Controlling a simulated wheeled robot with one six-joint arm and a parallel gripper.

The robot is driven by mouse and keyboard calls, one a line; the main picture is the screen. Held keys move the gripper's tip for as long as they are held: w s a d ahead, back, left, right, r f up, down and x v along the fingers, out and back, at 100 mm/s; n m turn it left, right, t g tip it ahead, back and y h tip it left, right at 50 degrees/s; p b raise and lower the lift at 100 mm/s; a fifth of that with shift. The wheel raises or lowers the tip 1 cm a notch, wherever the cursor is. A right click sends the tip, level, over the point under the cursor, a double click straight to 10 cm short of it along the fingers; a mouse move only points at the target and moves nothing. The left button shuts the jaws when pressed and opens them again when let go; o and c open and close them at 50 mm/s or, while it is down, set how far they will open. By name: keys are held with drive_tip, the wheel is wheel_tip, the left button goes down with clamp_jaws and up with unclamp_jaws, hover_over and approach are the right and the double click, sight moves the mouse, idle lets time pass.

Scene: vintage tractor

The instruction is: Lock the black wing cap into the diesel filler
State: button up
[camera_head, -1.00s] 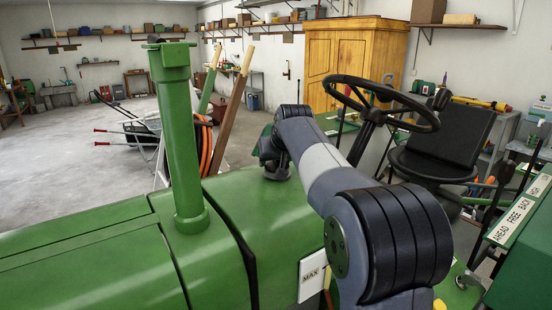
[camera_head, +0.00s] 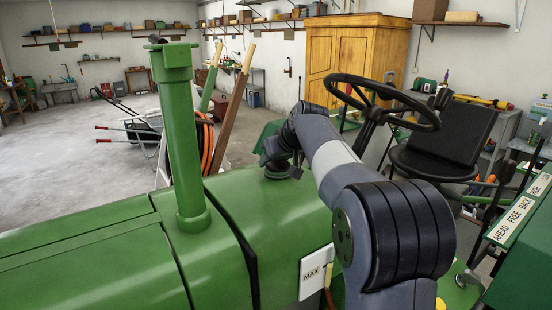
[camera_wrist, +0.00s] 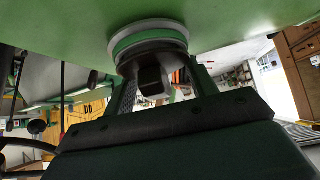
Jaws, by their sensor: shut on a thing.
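My gripper (camera_wrist: 160,76) is shut on the black wing cap (camera_wrist: 151,82) in the wrist view, one finger on each side of its raised wing. The diesel filler (camera_wrist: 148,38) shows as a pale, round collar with a green ring, set on the green hood. The cap is up against this collar, in line with it as far as I can see. The fingers and the collar hide the seam, so I cannot tell how far it is turned or seated. In the head view my gripper (camera_head: 283,170) is low over the hood, small and partly hidden by my wrist.
The green hood (camera_head: 110,250) fills the front, with a tall green exhaust stack (camera_head: 183,140) left of my arm. The steering wheel (camera_head: 382,100) and black seat (camera_head: 450,140) stand to the right. A white MAX plate (camera_head: 316,272) is on the hood's side.

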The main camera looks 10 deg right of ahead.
drive_tip(key=o, duration=1.1)
drive_tip(key=shift+s+f, duration=0.1)
drive_tip(key=shift+f, duration=0.25)
drive_tip(key=o, duration=0.5)
drive_tip(key=shift+r, duration=0.2)
drive_tip(key=shift+c, duration=0.2)
drive_tip(key=b+v, duration=0.2)
drive_tip(key=v, duration=0.8)
drive_tip(key=shift+s+d+r, duration=0.2)
drive_tip(key=shift+r, duration=0.1)
drive_tip(key=p+x, duration=0.2)
drive_tip(key=x, duration=0.8)
drive_tip(key=shift+w+a, duration=0.1)
drive_tip(key=shift+a, duration=0.1)
drive_tip(key=shift+w+f, duration=0.25)
drive_tip(key=shift+m+h, duration=0.4)
drive_tip(key=shift+m, duration=0.1)
